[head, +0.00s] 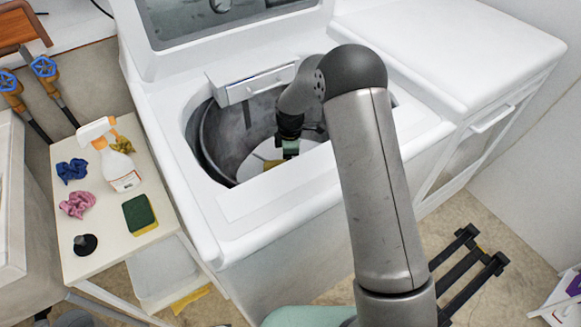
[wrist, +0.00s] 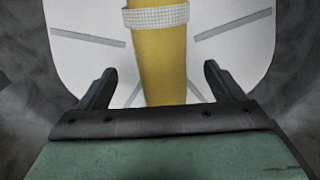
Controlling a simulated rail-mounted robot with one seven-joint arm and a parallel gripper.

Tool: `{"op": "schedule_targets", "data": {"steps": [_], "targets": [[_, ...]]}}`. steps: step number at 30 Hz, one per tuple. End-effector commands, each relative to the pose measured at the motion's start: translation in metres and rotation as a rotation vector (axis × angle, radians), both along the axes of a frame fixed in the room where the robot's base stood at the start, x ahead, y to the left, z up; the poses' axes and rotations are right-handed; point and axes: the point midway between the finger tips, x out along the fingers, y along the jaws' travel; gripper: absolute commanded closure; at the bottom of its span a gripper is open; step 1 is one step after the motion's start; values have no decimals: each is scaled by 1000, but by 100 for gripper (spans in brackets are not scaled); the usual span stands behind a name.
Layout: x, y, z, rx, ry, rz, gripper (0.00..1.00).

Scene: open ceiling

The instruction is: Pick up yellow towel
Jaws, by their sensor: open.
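The yellow towel (wrist: 160,50) lies as a long yellow strip with a white woven band across it, on the white base inside the washer drum. A small yellow patch of it (head: 272,163) shows in the head view, the rest hidden by the drum rim and my arm. My gripper (wrist: 158,82) is open above the towel, one finger to each side of it. It holds nothing. In the head view my gripper (head: 290,152) reaches down into the drum.
The washer drum wall (head: 222,135) and white top rim (head: 275,196) surround my gripper. A side table (head: 100,232) at left holds a spray bottle (head: 108,155), a sponge (head: 139,214), and blue, pink and yellow cloths. Another yellow cloth (head: 190,300) lies low beside the washer.

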Motion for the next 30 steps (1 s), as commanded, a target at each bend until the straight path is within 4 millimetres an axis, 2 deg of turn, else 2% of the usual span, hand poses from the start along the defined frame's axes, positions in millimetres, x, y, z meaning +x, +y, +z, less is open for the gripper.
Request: {"op": "schedule_targets", "data": {"steps": [9, 18, 24, 26, 30], "targets": [[-1, -1, -44, 0, 1, 0, 12], [0, -1, -49, 0, -1, 0, 12], [0, -1, -49, 0, 0, 0, 68], [0, -1, -48, 0, -1, 0, 73], [0, -1, -48, 0, -1, 0, 73]]}}
